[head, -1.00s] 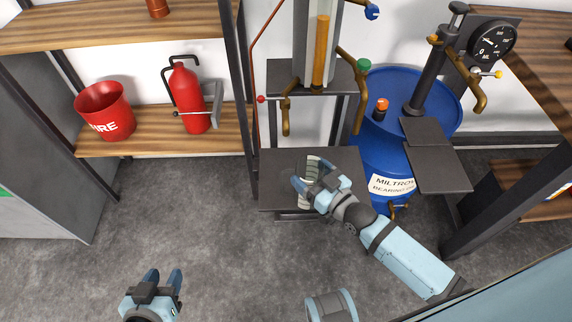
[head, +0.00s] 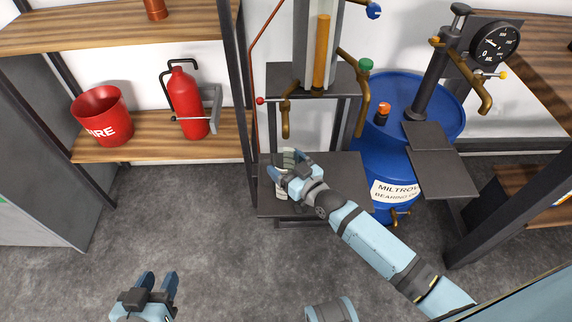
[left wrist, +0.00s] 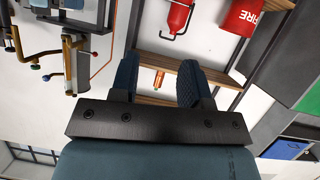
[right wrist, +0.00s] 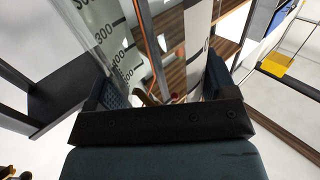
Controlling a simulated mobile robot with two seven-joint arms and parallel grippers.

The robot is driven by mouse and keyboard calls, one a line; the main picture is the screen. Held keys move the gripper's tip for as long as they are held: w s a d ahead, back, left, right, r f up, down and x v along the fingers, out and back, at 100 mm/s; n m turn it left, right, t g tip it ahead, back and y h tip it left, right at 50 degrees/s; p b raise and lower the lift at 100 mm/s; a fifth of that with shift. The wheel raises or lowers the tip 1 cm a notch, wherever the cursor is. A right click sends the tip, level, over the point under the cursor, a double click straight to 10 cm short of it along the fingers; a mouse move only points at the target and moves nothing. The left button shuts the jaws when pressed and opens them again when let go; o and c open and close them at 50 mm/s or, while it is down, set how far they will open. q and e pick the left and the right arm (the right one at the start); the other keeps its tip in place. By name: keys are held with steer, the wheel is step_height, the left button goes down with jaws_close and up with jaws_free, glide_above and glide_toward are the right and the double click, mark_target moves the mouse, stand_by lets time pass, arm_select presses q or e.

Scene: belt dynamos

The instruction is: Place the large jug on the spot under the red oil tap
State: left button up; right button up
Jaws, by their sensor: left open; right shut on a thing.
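The red oil tap is the brass tap (head: 286,118) with a red-knobbed lever, at the left of the dispenser. A dark platform (head: 342,172) lies below it. My right gripper (head: 290,166) is shut on the large jug (head: 289,155), over the left part of this platform and roughly below the tap's spout. The gripper hides much of the jug; I cannot tell whether it touches the platform. In the right wrist view a pale see-through wall with a scale (right wrist: 125,50) shows between the fingers. My left gripper (head: 158,285) is open and empty above the floor.
A blue drum (head: 385,150) with a green-knobbed tap (head: 360,80) nearby stands right of the platform. Another dark plate (head: 440,170) sits in front of it. A shelf with a red bucket (head: 101,115) and extinguisher (head: 190,105) is at left. The floor between is clear.

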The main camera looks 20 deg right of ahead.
steer(key=shift+f, duration=0.1)
steer(key=o, duration=1)
steer(key=shift+o, duration=0.2)
steer(key=shift+r, duration=0.2)
steer(key=p+v, duration=0.2)
steer(key=v, duration=1)
